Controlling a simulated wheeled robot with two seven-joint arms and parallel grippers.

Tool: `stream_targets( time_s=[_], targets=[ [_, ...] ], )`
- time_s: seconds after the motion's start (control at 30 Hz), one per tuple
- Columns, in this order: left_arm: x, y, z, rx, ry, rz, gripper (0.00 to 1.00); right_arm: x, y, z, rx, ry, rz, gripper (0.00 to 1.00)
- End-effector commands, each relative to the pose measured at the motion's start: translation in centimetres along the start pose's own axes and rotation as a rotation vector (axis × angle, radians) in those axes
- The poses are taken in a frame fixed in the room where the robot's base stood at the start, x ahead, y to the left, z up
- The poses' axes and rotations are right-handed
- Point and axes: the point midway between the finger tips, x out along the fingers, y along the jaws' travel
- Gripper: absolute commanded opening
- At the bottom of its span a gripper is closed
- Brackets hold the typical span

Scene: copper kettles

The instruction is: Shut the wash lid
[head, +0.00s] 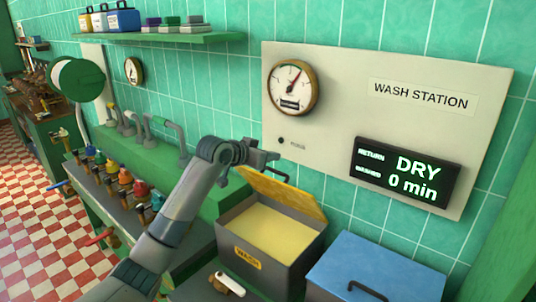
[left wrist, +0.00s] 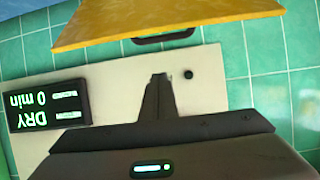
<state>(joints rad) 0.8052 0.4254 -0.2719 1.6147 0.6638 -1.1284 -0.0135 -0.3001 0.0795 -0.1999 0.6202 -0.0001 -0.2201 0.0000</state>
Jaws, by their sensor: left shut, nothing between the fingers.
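The wash box (head: 283,262) is a dark grey bin with a yellow WASH label and a pale yellow inside. Its yellow lid (head: 285,193) stands open, tilted up at the back near the wall. In the left wrist view the lid (left wrist: 170,22) crosses the top, with a dark handle (left wrist: 164,37) on its edge. My left gripper (head: 268,157) is shut and empty, near the lid's upper left corner in the head view. Its closed fingers (left wrist: 159,82) appear apart from the lid in the wrist view. My right gripper is out of view.
A blue-lidded box (head: 375,268) stands right of the wash box. Behind, a wall panel (head: 340,110) carries a gauge (head: 293,87) and a display (head: 407,172) reading DRY 0 min. A shelf (head: 160,38) hangs above.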

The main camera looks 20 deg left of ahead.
Motion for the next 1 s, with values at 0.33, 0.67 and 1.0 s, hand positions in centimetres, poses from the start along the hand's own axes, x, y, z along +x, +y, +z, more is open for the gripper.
stream_targets(
  time_s=[0.33,0.67,1.0],
  targets=[
    [4.8,0.0,-0.3,-0.002,-0.001,0.001,0.0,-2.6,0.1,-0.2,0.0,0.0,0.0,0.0],
    [6.3,0.0,1.2,-0.001,-0.002,0.0,0.0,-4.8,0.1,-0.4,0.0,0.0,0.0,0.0],
    [5.6,-0.1,3.5,-0.001,0.0,-0.001,0.0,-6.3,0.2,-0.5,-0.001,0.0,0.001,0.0]
  ],
)
